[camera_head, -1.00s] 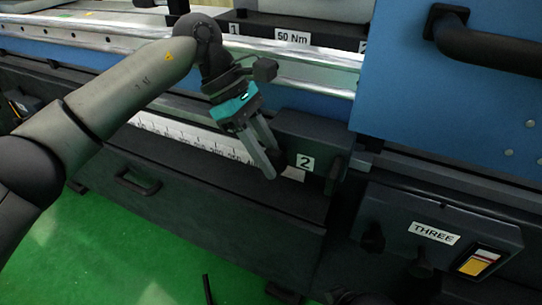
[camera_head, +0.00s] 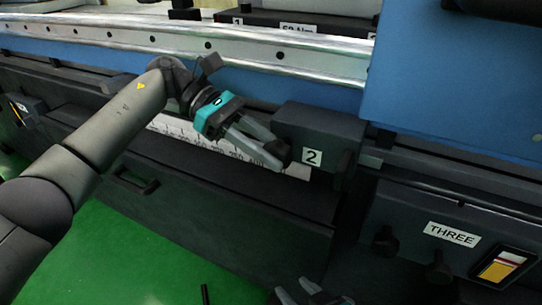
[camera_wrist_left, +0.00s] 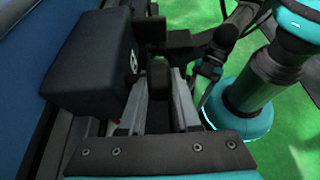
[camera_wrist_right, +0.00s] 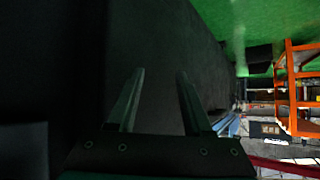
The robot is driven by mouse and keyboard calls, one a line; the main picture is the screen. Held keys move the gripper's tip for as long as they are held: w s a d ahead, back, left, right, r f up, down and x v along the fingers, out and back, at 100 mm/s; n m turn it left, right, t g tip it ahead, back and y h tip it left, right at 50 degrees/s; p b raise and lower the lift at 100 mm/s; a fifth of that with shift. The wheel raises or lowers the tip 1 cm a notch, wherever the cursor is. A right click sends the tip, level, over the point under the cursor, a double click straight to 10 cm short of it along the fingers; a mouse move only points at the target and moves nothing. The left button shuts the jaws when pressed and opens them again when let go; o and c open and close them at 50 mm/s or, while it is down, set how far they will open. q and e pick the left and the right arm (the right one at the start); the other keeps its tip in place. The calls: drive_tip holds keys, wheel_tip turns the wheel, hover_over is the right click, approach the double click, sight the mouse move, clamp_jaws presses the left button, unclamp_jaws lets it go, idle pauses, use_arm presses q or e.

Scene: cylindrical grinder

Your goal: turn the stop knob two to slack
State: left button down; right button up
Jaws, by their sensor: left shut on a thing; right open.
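The stop block labelled 2 (camera_head: 318,138) is a dark box on the machine's front rail. It also shows in the left wrist view (camera_wrist_left: 88,62). The dark stop knob two (camera_wrist_left: 158,82) sticks out at the block's side, between my left fingers. In the head view the knob (camera_head: 281,151) is at the block's left, partly covered by the fingertips. My left gripper (camera_head: 268,146) is shut on this knob. Which way the knob is turned cannot be told. My right gripper (camera_head: 312,291) is open and empty at the bottom edge, low in front of the machine; its fingers show apart in the right wrist view (camera_wrist_right: 160,88).
A white scale (camera_head: 215,144) runs along the rail behind my left gripper. A drawer handle (camera_head: 137,182) is at lower left. Green floor (camera_head: 150,260) is clear.

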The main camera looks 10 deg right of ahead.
use_arm(q)
drive_tip(key=shift+f+g+h+b, duration=0.15)
drive_tip(key=shift+g+h+b, duration=0.25)
drive_tip(key=shift+h+b, duration=0.25)
drive_tip(key=shift+g+h+b, duration=0.5)
drive_tip(key=shift+h+b, duration=0.05)
drive_tip(key=shift+h, duration=0.1)
drive_tip(key=shift+g+h, duration=0.5)
drive_tip(key=shift+h, duration=0.2)
use_arm(e)
drive_tip(key=shift+s+a+r+m+t+y, duration=0.1)
drive_tip(key=shift+a+r+t+y, duration=0.4)
drive_tip(key=shift+a+t, duration=0.35)
drive_tip(key=shift+s+a+r+m+t+y, duration=0.1)
drive_tip(key=shift+a+r+t+y, duration=0.4)
drive_tip(key=shift+t, duration=0.6)
drive_tip(key=shift+a+r+m+t+y, duration=0.1)
drive_tip(key=shift+a+r+t+y, duration=0.2)
drive_tip(key=shift+a+r+t, duration=0.45)
use_arm(q)
drive_tip(key=shift+b, duration=0.3)
use_arm(e)
drive_tip(key=shift+a+f+t, duration=0.1)
drive_tip(key=shift+a+t, duration=0.05)
drive_tip(key=shift+t, duration=0.15)
use_arm(q)
drive_tip(key=c, duration=0.9)
unclamp_jaws()
drive_tip(key=shift+f, duration=0.1)
drive_tip(key=shift+a, duration=0.1)
